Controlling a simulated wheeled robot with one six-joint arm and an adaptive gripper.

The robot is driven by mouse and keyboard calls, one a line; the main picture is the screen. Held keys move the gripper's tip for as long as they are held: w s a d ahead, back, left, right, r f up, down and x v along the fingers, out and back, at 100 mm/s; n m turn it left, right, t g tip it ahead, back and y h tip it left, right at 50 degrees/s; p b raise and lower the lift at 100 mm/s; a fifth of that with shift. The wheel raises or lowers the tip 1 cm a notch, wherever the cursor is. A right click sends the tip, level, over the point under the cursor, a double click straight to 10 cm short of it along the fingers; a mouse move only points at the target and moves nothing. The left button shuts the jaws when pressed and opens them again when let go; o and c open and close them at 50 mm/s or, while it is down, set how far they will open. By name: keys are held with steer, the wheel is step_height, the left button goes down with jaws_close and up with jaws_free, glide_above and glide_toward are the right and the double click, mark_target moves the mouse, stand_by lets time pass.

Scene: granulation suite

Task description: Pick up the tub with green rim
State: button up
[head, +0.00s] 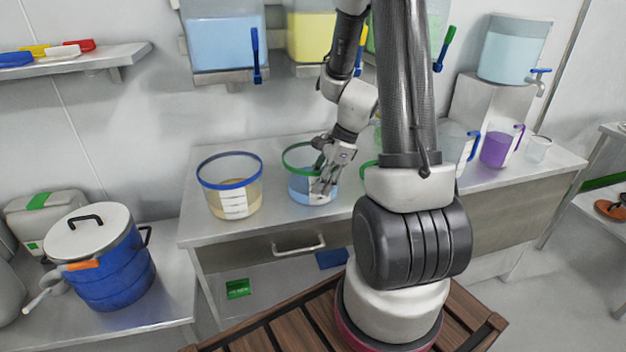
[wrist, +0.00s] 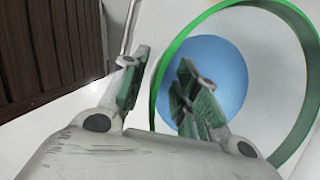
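The tub with green rim (head: 301,186) stands on the steel counter, clear-walled with blue contents and a white label. In the wrist view its green rim (wrist: 166,62) is a large ring around the blue contents (wrist: 217,72). My gripper (head: 323,185) is at the tub's front right in the head view and covers part of it. In the wrist view my gripper (wrist: 158,82) has its two fingers apart, one outside the rim and one over the inside, with the near wall between them. I cannot tell whether either finger touches the wall.
A similar tub with a blue rim (head: 229,184) stands to the left on the counter (head: 272,220). Right of my arm are a purple jug (head: 495,149) and a small clear cup (head: 537,149). Wall dispensers (head: 222,40) hang above. A blue pot (head: 108,270) stands lower left.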

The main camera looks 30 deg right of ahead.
steer(key=shift+c, duration=0.3)
jaws_close()
steer(key=shift+r, duration=0.1)
step_height(320, 180, up, 10)
stand_by(0.4)
